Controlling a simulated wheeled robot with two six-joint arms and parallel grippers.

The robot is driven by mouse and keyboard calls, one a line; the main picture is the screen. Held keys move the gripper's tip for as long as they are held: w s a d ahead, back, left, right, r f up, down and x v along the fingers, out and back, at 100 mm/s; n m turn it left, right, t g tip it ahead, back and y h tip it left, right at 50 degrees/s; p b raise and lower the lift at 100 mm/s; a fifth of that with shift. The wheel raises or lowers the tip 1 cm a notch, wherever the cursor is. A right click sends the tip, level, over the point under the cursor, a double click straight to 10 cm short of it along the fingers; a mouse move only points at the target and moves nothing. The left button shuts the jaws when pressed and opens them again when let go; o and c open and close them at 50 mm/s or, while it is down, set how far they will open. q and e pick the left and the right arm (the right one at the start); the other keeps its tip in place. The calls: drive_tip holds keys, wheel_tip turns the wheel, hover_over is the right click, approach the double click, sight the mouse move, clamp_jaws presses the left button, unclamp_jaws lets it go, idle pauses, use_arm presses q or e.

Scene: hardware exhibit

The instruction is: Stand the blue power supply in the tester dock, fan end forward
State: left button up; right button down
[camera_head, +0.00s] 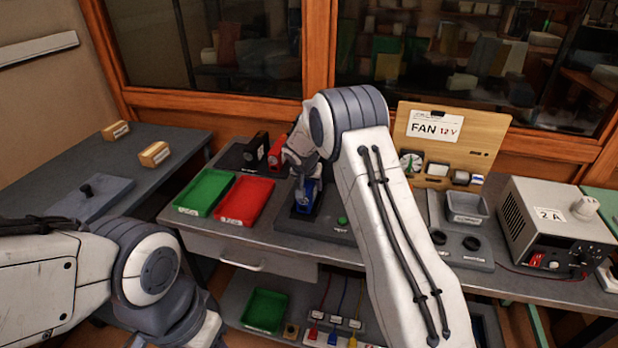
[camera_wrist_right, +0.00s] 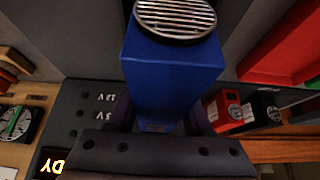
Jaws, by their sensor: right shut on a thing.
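The blue power supply (camera_head: 307,196) is upright at the dark tester dock (camera_head: 318,230), which has a green button. I cannot tell whether its base rests fully on the dock. My right gripper (camera_head: 305,176) is shut on the power supply from above, hiding its upper part. In the right wrist view, the blue power supply (camera_wrist_right: 170,75) is between the fingers of my right gripper (camera_wrist_right: 160,125), with its round silver fan grille (camera_wrist_right: 175,18) at the picture's top. The dock's dark panel (camera_wrist_right: 85,95) stands beside it, with voltage labels. My left gripper is out of view; only its arm shows.
Green (camera_head: 204,192) and red (camera_head: 245,200) trays lie left of the dock. Black (camera_head: 257,147) and red (camera_head: 277,153) units stand behind them. A grey bin (camera_head: 466,207) and a bench supply (camera_head: 555,225) stand right. My right arm hides part of the bench.

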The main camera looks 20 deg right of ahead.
sight(305, 186)
drive_tip(key=shift+s+a+f, duration=0.1)
drive_tip(key=shift+f, duration=0.1)
drive_tip(key=shift+f+b, duration=0.1)
drive_tip(key=shift+b, duration=0.25)
drive_tip(key=shift+c, duration=1.6)
unclamp_jaws()
drive_tip(key=shift+r+p, duration=0.3)
drive_tip(key=shift+p, duration=0.15)
drive_tip(key=b+v, duration=0.1)
drive_tip(key=v, duration=1)
drive_tip(key=shift+s+a+r, duration=0.15)
drive_tip(key=shift+s+r, duration=0.1)
drive_tip(key=shift+r, duration=0.05)
